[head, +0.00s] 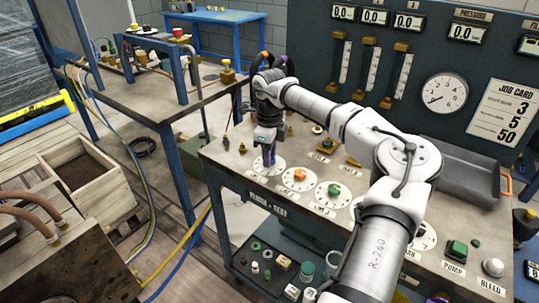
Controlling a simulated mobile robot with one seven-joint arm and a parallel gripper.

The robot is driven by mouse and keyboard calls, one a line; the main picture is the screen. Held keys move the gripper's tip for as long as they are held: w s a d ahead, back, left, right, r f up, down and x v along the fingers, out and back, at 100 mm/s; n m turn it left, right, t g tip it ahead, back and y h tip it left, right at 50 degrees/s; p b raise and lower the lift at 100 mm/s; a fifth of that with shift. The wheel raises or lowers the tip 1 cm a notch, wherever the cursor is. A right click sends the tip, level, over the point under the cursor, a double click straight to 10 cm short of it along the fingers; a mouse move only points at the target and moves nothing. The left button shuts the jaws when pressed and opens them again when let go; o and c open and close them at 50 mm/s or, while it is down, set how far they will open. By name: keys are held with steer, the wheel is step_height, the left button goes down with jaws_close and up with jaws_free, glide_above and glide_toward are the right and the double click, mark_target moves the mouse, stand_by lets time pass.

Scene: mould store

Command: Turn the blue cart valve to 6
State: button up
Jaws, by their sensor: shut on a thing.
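The blue valve (271,158) stands over a round white dial plate (259,166) at the far left of the bench panel. My gripper (268,149) reaches down from above and is shut on the blue valve's handle. The gripper and wrist hide most of the valve. The dial's numbers and the valve's pointer are too small and covered to read.
An orange knob (300,175) and a green knob (334,190) sit on white dials just to the right. Brass fittings (353,150) stand behind. A job card (505,112) and pressure gauge (445,92) are on the back panel. A grey tray (470,172) lies at right.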

steer(key=m, duration=0.4)
steer(key=shift+m+b, duration=0.3)
steer(key=m, duration=0.3)
steer(key=shift+m+b, duration=0.3)
steer(key=shift+m, duration=0.1)
steer(key=m, duration=0.3)
steer(key=shift+b, duration=0.3)
steer(key=shift+m+b, duration=0.3)
steer(key=shift+m, duration=1.7)
steer(key=o, duration=1)
steer(key=shift+c, duration=0.2)
